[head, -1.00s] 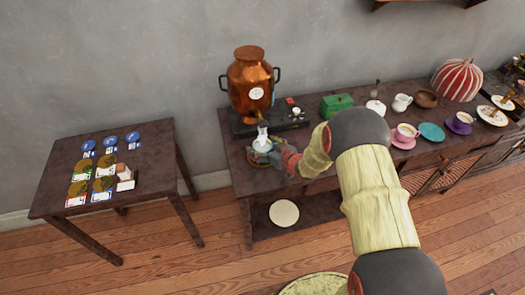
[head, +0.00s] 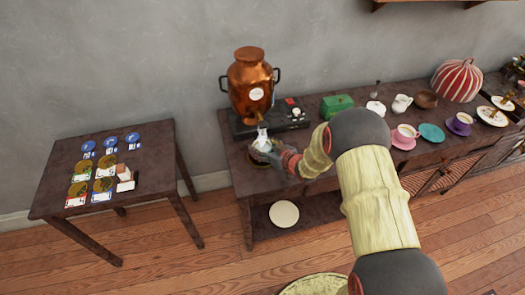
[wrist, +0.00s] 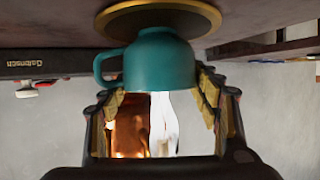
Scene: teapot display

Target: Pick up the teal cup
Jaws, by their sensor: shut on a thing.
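The teal cup (wrist: 160,62) fills the upper middle of the wrist view, which shows the scene upside down. Its handle points to the left there. Its base is at a dark round coaster with a gold rim (wrist: 207,10); I cannot tell whether it touches or is slightly clear. My gripper (wrist: 160,88) has one finger on each side of the cup's body and is shut on it. In the head view my gripper (head: 272,154) is at the left end of the long table, and the cup is mostly hidden there.
A copper samovar (head: 250,82) stands close behind on a dark base (head: 285,116). A whitish wisp (head: 263,137) shows beside my gripper. A green box (head: 336,105) and several cups stand to the right. A side table with cards (head: 60,200) is at the left.

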